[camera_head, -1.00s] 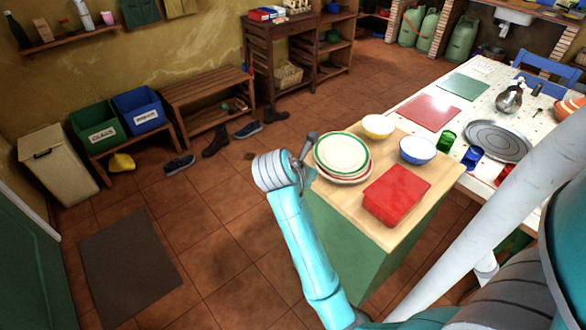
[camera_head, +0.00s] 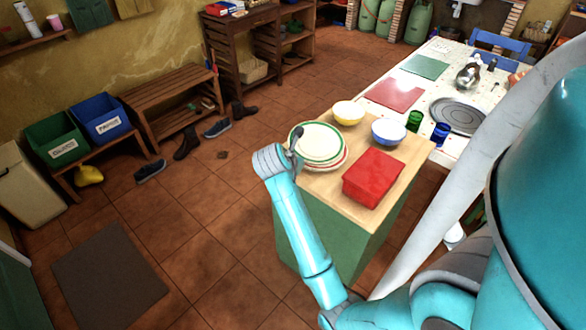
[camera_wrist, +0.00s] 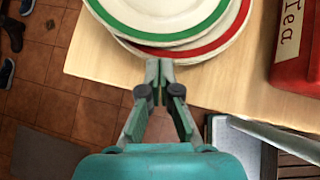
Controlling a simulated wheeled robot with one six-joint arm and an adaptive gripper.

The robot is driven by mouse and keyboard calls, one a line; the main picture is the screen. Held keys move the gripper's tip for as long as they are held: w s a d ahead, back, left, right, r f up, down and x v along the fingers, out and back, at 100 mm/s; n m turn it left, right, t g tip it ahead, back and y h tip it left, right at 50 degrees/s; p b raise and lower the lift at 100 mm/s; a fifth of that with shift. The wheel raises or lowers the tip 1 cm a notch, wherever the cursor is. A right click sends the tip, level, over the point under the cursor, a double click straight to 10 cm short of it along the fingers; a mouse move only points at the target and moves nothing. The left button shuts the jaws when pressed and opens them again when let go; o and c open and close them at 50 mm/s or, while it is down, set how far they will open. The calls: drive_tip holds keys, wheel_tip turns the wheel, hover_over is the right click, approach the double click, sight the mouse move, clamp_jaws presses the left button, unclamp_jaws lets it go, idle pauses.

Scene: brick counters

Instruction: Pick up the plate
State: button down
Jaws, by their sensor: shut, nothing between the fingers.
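A white plate with a green rim (camera_head: 316,143) lies on top of a red-rimmed plate (camera_head: 338,163) on the wooden top of a green cabinet. In the wrist view the green-rimmed plate (camera_wrist: 160,20) and the red-rimmed plate (camera_wrist: 215,46) fill the top. My gripper (camera_wrist: 158,64) is shut and empty, its fingertips pointing at the near edge of the stack. The fingertips overlap the plates' edge in the picture; I cannot tell whether they touch. In the head view my gripper (camera_head: 297,147) is at the left edge of the stack, partly hidden by my wrist.
A red tin (camera_head: 372,177) stands right of the plates. A yellow bowl (camera_head: 348,114) and a blue bowl (camera_head: 390,131) stand behind. A speckled table (camera_head: 425,97) with cups adjoins at the back right.

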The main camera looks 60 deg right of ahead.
sight(308, 155)
drive_tip(key=shift+d, duration=0.95)
drive_tip(key=shift+d, duration=1.55)
drive_tip(key=shift+w+a, duration=0.1)
